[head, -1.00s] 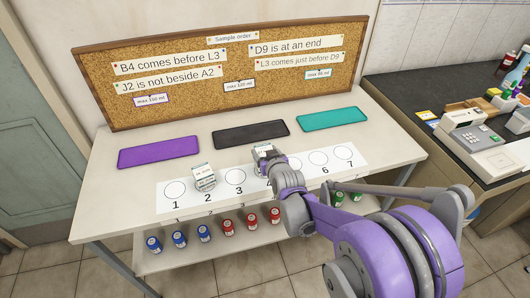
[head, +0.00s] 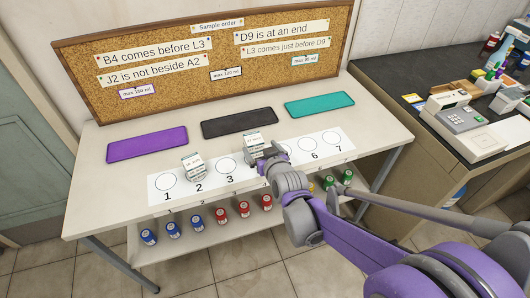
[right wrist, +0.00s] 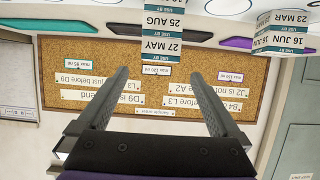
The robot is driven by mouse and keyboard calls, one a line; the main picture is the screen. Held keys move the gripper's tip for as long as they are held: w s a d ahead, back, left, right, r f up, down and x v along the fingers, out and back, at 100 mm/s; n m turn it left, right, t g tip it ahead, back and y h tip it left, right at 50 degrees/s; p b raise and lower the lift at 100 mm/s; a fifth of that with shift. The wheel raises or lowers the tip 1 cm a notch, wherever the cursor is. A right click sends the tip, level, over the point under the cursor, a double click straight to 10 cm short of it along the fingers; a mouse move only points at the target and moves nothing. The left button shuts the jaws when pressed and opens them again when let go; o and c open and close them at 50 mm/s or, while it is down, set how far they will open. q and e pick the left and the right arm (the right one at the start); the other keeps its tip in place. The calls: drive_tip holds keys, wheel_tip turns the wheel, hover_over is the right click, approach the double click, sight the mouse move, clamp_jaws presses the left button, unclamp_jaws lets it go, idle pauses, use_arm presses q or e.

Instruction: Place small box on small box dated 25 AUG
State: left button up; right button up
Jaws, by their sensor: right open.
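A stack of small boxes (head: 254,144) stands around spot 4 of the numbered strip. In the upside-down right wrist view, a box labelled 27 MAY (right wrist: 162,46) sits on the box dated 25 AUG (right wrist: 164,22); a further label shows below, cut off by the frame edge. Another stack (head: 193,167) stands at spot 2; the right wrist view shows its labels 16 JUN (right wrist: 272,40), 18 JUN and 23 MAR. My right gripper (head: 268,160) is open and empty, just right and in front of the spot 4 stack, apart from it. My left gripper is not in view.
A white numbered strip (head: 239,187) lies on the table. Purple (head: 147,144), black (head: 239,122) and teal (head: 319,103) mats lie bare behind it. A corkboard (head: 210,55) stands at the back. Several blue, red and green jars sit on the lower shelf.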

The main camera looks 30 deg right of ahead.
drive_tip(key=s+a+f+n+g+y, duration=0.1)
drive_tip(key=s+a+f+g, duration=0.1)
drive_tip(key=s+a, duration=0.2)
drive_tip(key=s+a+f+g+y, duration=0.1)
drive_tip(key=s+a, duration=0.4)
drive_tip(key=s, duration=0.6)
drive_tip(key=s+a+f+n+g+y, duration=0.1)
drive_tip(key=s+a+g, duration=0.3)
drive_tip(key=s, duration=0.4)
drive_tip(key=shift+s+a+f+n+g, duration=0.25)
drive_tip(key=shift+f+g, duration=0.35)
drive_tip(key=shift+f, duration=0.3)
